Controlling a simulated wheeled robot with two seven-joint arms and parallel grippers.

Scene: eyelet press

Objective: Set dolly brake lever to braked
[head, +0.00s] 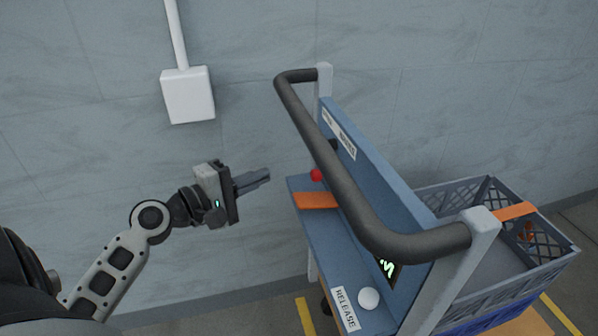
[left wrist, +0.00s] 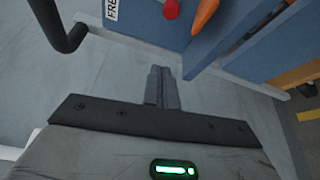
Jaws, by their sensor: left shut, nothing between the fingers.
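The blue dolly (head: 345,240) stands right of centre in the head view, with a dark push handle (head: 345,190) across its top. A red knob (head: 316,174) shows at its left side, probably the brake lever's end; the rest of the lever is mostly hidden. In the left wrist view the red knob (left wrist: 171,9) is at the top edge, near a label (left wrist: 112,9) reading "FRE", cut off. My left gripper (head: 268,175) is shut and empty, left of the knob and apart from it. Its fingertips (left wrist: 162,70) point toward the dolly. My right gripper is not in view.
An orange piece (head: 317,201) sits just below the red knob. A white knob (head: 369,298) stands beside a "RELEASE" label (head: 345,308). A grey crate (head: 490,235) is at the right. A white wall box (head: 188,95) is behind. Space around my left gripper looks clear.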

